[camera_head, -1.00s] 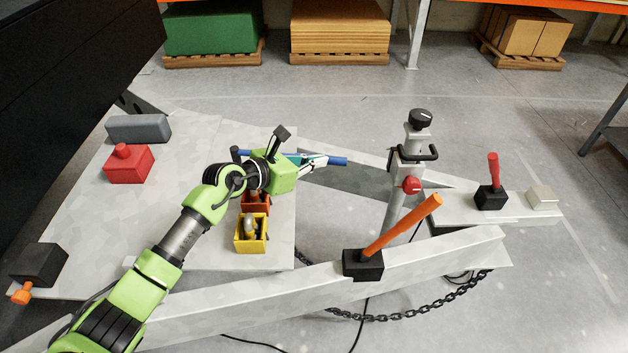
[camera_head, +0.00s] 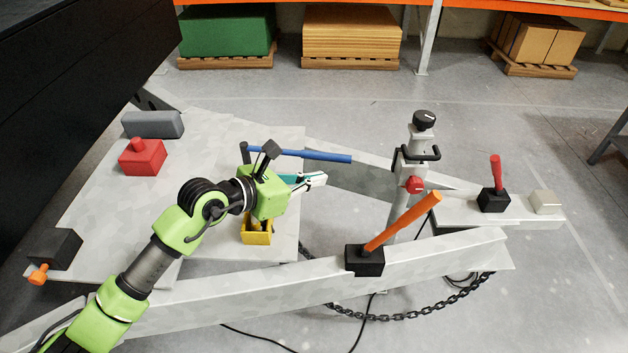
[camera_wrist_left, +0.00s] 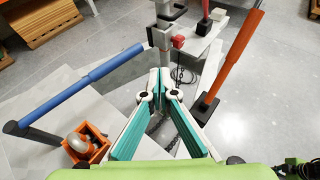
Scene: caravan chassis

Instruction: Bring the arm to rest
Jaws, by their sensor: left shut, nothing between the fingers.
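My left arm comes in from the lower left in the head view. Its green left gripper (camera_head: 318,179) is shut and empty, pointing right above the chassis plate. In the left wrist view the two teal-lined fingers (camera_wrist_left: 158,80) meet at their tips with nothing between them. A blue-handled lever (camera_head: 305,154) lies just beyond the gripper, apart from it. A yellow box (camera_head: 257,233) sits on the plate below the gripper, partly covered by it. An orange box (camera_wrist_left: 88,143) with a rounded metal object inside shows in the left wrist view. My right gripper is out of view.
An orange-handled lever (camera_head: 405,221) on a black base stands right of the gripper. A jack post (camera_head: 412,150) with a red knob rises behind it. A red block (camera_head: 142,158) and a grey block (camera_head: 153,125) sit at the left. A chain (camera_head: 420,312) hangs below the beam.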

